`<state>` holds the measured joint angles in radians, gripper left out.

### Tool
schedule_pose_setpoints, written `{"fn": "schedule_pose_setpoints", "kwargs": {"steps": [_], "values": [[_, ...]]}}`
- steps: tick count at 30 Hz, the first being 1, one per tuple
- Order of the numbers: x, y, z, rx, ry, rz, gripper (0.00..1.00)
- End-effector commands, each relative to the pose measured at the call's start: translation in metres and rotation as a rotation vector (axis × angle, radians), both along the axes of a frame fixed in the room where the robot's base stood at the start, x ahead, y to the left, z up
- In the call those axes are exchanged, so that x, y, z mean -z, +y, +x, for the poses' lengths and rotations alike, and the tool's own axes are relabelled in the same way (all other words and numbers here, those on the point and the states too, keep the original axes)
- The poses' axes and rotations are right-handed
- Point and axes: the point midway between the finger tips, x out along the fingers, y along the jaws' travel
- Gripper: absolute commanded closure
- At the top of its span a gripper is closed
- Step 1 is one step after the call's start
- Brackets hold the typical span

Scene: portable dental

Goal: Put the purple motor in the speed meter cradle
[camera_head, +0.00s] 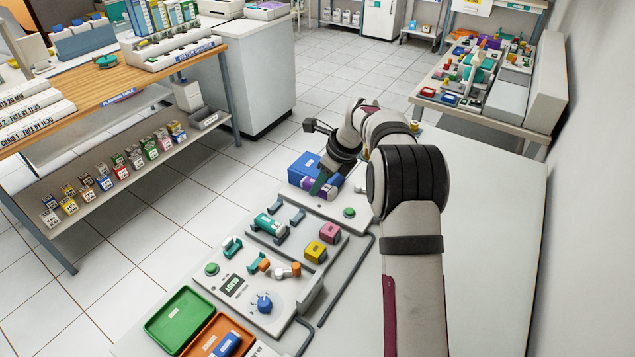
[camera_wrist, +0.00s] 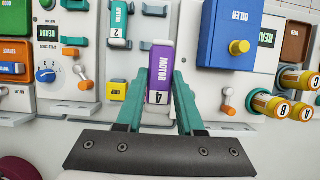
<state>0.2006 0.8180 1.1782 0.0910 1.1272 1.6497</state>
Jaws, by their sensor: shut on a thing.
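The purple motor (camera_wrist: 160,66), marked MOTOR 4, is between the teal fingers of my gripper (camera_wrist: 158,88), which is shut on it. In the head view the purple motor (camera_head: 309,185) is partly hidden by my gripper (camera_head: 319,184), close to the blue oiler box (camera_head: 303,166). The speed meter (camera_head: 207,289) is the panel with a READY screen and a blue knob, nearer the camera. Its teal cradle (camera_head: 232,247) looks empty; a teal piece by the screen also shows in the wrist view (camera_wrist: 74,4).
A teal motor marked 2 (camera_head: 268,224) lies between the speed meter and my gripper. Pink (camera_head: 330,231) and yellow (camera_head: 315,252) blocks sit beside it. Green (camera_head: 180,320) and orange (camera_head: 215,336) trays are at the near end. The table right of my arm is clear.

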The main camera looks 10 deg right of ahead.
Motion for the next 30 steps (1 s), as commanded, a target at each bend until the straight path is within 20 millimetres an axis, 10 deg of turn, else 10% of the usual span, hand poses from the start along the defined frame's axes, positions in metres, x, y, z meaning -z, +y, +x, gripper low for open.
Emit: {"fn": "schedule_pose_setpoints", "kwargs": {"steps": [13, 30], "values": [[0.032, 0.184, -0.056, -0.005, 0.0, 0.0, 1.0], [0.088, 0.2, -0.066, 0.001, -0.002, 0.002, 1.0]]}}
